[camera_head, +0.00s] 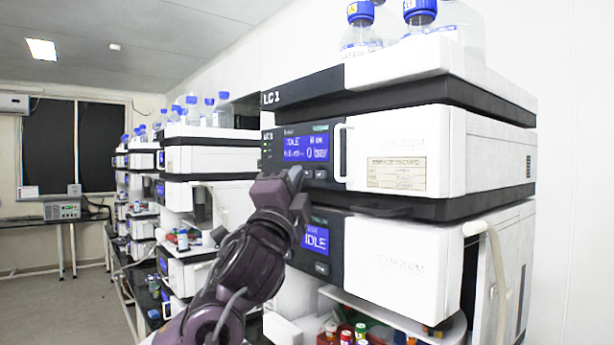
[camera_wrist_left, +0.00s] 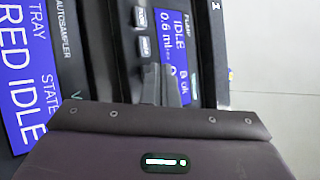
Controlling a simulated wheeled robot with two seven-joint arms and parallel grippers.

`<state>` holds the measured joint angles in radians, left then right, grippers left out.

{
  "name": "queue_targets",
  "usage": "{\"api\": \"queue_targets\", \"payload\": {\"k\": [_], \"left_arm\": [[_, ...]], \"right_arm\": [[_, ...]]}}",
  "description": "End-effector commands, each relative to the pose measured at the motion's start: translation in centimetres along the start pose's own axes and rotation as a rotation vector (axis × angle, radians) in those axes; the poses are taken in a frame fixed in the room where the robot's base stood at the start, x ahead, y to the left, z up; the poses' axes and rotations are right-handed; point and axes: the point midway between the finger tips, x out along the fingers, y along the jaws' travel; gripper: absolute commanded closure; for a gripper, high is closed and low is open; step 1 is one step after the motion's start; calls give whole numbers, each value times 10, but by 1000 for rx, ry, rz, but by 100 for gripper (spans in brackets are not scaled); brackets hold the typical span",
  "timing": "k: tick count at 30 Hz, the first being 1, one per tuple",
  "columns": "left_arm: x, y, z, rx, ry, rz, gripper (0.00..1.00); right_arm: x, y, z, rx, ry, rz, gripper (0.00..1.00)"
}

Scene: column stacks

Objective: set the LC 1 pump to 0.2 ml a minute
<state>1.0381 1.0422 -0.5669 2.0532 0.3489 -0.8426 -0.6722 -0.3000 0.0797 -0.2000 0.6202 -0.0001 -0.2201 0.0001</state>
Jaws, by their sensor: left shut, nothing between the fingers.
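The front stack carries a label starting "LC" (camera_head: 271,98); its digit is hard to read. Its upper module is the pump, with a blue display (camera_head: 305,149) reading IDLE and 0 bar. In the left wrist view the pump display (camera_wrist_left: 180,27) is turned sideways and shows IDLE and about 0.6 ml; the fingers hide part of it. Two small keys (camera_wrist_left: 143,47) sit beside that display. My left gripper (camera_head: 297,180) is shut and empty, just below the pump display, close to the panel. Its fingertips also show in the wrist view (camera_wrist_left: 160,72); contact cannot be told. My right gripper is not in view.
The autosampler display (camera_head: 315,239) is below the pump; it also fills the left of the wrist view (camera_wrist_left: 22,75). Blue-capped bottles (camera_head: 361,30) stand on top. More stacks (camera_head: 205,155) stand behind; the left floor is clear.

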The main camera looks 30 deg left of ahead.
Motion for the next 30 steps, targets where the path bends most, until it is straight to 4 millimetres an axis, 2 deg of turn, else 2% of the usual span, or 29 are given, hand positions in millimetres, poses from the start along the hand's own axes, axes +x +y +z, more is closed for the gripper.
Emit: {"api": "queue_targets", "payload": {"k": [30], "left_arm": [[6, 5, -4, 0, 0, 1, 100]], "right_arm": [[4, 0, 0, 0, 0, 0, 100]]}}
